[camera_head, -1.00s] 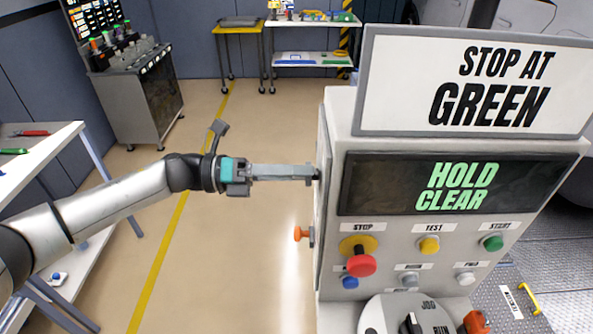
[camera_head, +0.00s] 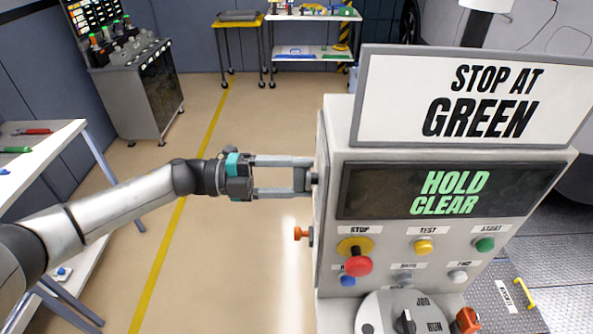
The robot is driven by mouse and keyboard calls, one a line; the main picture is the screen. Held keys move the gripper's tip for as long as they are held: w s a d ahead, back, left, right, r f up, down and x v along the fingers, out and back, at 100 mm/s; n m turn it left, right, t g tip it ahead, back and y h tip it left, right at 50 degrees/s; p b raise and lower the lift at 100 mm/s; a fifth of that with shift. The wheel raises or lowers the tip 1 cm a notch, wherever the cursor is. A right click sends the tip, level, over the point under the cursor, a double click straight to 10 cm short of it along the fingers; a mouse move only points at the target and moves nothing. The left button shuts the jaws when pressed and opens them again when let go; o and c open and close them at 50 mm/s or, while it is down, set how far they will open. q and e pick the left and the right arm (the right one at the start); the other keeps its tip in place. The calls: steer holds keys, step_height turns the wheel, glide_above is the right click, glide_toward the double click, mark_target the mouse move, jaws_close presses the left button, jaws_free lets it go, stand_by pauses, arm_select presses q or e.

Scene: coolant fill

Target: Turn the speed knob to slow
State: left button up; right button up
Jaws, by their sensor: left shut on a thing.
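A grey control cabinet (camera_head: 331,120) stands at the right, with a screen reading HOLD CLEAR (camera_head: 450,190). My left gripper (camera_head: 303,176) reaches its left side wall, with its two fingers one above the other. It is shut on a small dark knob (camera_head: 315,179) that sticks out from that wall. My right gripper is not in view.
An orange knob (camera_head: 301,233) sticks out below my left gripper. The front panel has a red stop button (camera_head: 358,267) and several other buttons. A JOG/RUN dial (camera_head: 405,321) is at the bottom. The floor left of the cabinet is clear.

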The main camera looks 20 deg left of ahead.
arm_select(q)
steer(key=n+p, duration=0.1)
steer(key=n, duration=0.2)
steer(key=shift+n, duration=0.3)
steer(key=shift+n+p, duration=0.9)
steer(key=shift+n, duration=0.8)
steer(key=o, duration=1.4)
steer(key=shift+a+f, duration=0.1)
steer(key=b+v, duration=0.5)
steer(key=v, duration=1)
steer(key=shift+s, duration=0.1)
